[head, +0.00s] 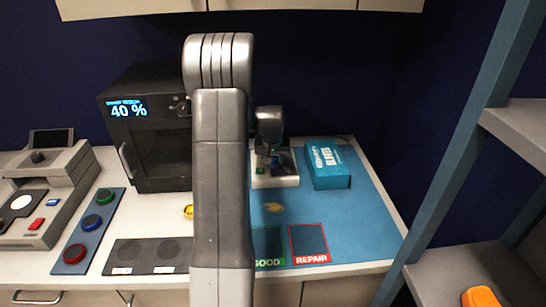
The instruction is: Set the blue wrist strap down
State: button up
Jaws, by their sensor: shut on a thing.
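My gripper (272,152) is at the back of the counter, partly behind my own arm, pointing down above a small white device (285,178). It is shut on a small blue thing (274,161), which appears to be the blue wrist strap. Its shape is hard to make out at this size. My arm hides what lies directly left of it.
A blue mat (365,225) covers the right of the counter, with a blue gloves box (328,165), a yellow-brown item (273,207) and GOOD (268,245) and REPAIR (309,243) squares. A black oven (150,130) stands left. A shelf unit (470,270) is at right.

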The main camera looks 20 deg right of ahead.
jog(key=shift+f, duration=0.2)
jog(key=o, duration=1)
jog(key=shift+r, duration=0.15)
jog(key=shift+c, duration=0.2)
jog(key=shift+s+r, duration=0.15)
jog(key=shift+r, duration=0.4)
jog(key=b+v, duration=0.1)
jog(key=v, duration=1)
jog(key=shift+b, duration=0.3)
jog(key=shift+s, duration=0.15)
